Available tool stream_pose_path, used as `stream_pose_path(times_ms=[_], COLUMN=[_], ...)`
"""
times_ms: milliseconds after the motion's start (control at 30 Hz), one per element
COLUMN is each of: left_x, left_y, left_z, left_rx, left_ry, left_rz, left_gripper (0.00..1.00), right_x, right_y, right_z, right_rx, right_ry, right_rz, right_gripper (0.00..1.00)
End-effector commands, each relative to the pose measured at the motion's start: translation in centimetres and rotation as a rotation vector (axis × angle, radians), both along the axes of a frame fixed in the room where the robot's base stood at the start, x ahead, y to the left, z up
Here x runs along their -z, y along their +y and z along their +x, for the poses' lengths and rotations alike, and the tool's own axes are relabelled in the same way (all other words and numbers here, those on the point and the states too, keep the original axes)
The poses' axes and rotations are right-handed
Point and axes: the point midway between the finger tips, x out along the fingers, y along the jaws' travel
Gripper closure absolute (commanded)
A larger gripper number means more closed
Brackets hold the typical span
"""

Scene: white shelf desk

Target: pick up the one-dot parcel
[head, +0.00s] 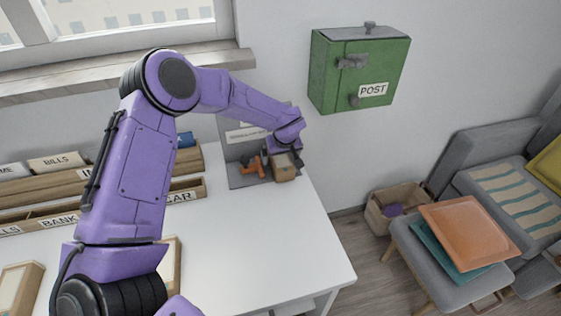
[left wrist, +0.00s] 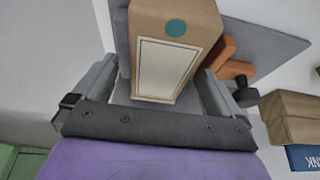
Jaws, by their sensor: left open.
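The one-dot parcel (head: 285,172) is a brown box at the back right of the white desk, on a grey stand (head: 236,182). In the left wrist view the parcel (left wrist: 203,22) shows one teal dot and a pale label. My left gripper (head: 284,151) is at the parcel, partly covering it in the head view. In the left wrist view its open fingers (left wrist: 155,72) are on either side of the parcel; I cannot tell whether they touch it. My right gripper is not in view.
An orange tool (head: 250,167) with a dark knob is just left of the parcel. Wooden file racks (head: 190,188) stand left of it. A green post box (head: 360,72) hangs on the wall above. The desk's front right (head: 270,245) is clear.

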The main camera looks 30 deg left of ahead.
Motion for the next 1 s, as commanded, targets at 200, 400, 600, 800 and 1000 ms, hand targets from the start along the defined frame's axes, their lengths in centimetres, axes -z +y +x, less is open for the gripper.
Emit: stream_pose_path(times_ms=[200, 400, 600, 800, 1000], left_x=[-0.1, -0.1, -0.2, -2.0, -6.2], left_y=[0.0, 0.0, 0.0, -0.1, -0.6], left_z=[0.0, 0.1, 0.1, 0.2, -2.2], left_rx=[0.000, 0.001, 0.001, 0.001, 0.003], left_ry=[-0.001, -0.002, -0.002, -0.006, -0.009], left_rz=[0.000, 0.000, 0.000, 0.000, -0.003], left_gripper=[0.21, 0.76, 0.76, 0.76, 0.76], right_x=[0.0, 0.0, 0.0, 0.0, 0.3], right_y=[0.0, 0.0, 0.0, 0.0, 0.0], right_z=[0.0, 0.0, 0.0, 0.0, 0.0], right_rx=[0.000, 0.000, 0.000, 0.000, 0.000], right_ry=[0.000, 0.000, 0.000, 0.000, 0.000], right_rz=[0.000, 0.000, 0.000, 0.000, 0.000], right_gripper=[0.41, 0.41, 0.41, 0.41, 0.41])
